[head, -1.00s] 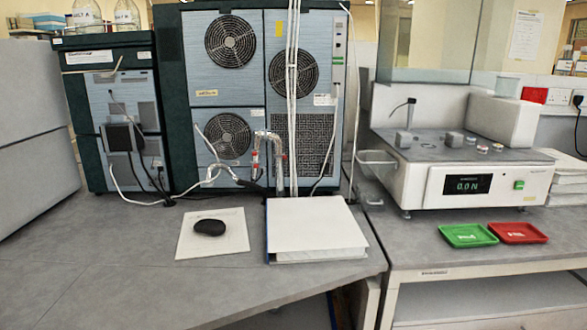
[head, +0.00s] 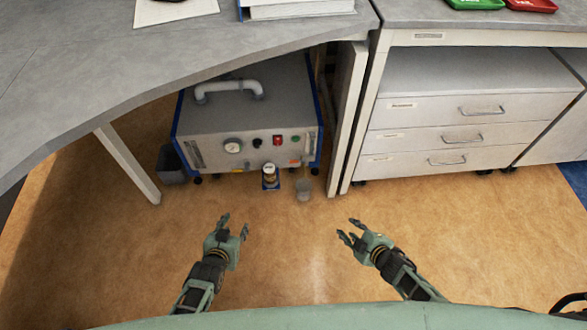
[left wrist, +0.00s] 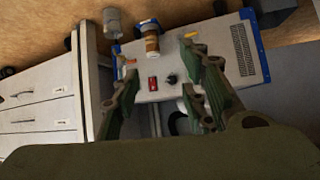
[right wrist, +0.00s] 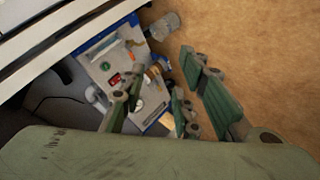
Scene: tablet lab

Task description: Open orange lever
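A small orange part (head: 295,162), which looks like the orange lever, sits low on the front right of a grey, blue-edged machine (head: 190,120) under the table. It also shows in the left wrist view (left wrist: 130,61) and the right wrist view (right wrist: 130,43). It is too small to tell its exact position or angle. My left gripper (head: 234,225) is open and empty, over the floor in front of the machine. My right gripper (head: 350,231) is open and empty, to the right and also apart from the machine.
A brown jar (head: 270,173) on a blue holder and a grey beaker (head: 303,190) stand before the machine's front. A table leg (head: 128,163) is at left, a drawer unit (head: 445,130) at right. A grey bin (head: 170,165) stands beside the machine.

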